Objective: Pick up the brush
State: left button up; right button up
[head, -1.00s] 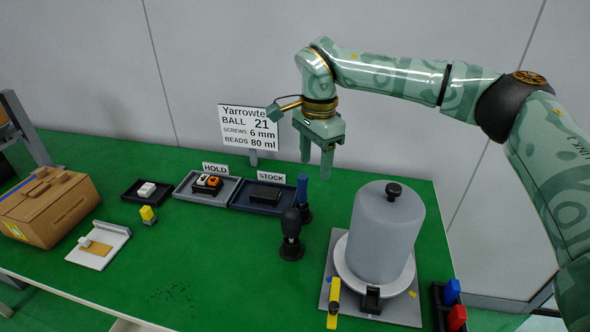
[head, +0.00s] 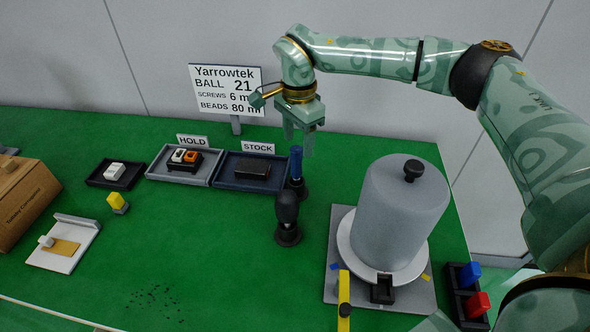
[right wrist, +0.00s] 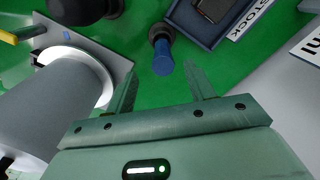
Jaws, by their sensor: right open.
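The brush appears to be the upright piece with a blue handle (head: 296,163) in a dark round base, right of the STOCK tray. In the right wrist view the blue handle (right wrist: 162,60) points up toward the camera, just beyond the fingertips and between their lines. My right gripper (head: 299,143) is open and empty, fingers pointing down, at or just behind the handle's top; I cannot tell the exact gap. Its two spread fingers also show in the right wrist view (right wrist: 160,80). My left gripper is not in view.
A black bulb-like piece (head: 287,207) stands close in front of the brush. A large grey cover (head: 398,220) stands to the right on a plate. The STOCK tray (head: 228,179) and HOLD tray (head: 158,164) lie left. Green table at front centre is mostly clear.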

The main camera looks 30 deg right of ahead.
aim_at(297, 149)
jog(key=shift+f, duration=0.55)
jog(key=f, duration=0.1)
jog(key=f+b, duration=0.1)
jog(key=f, duration=0.1)
jog(key=f+b, duration=0.1)
jog(key=shift+w+f, duration=0.25)
jog(key=shift+f, duration=0.1)
jog(key=shift+r, duration=0.15)
jog(key=c, duration=1.1)
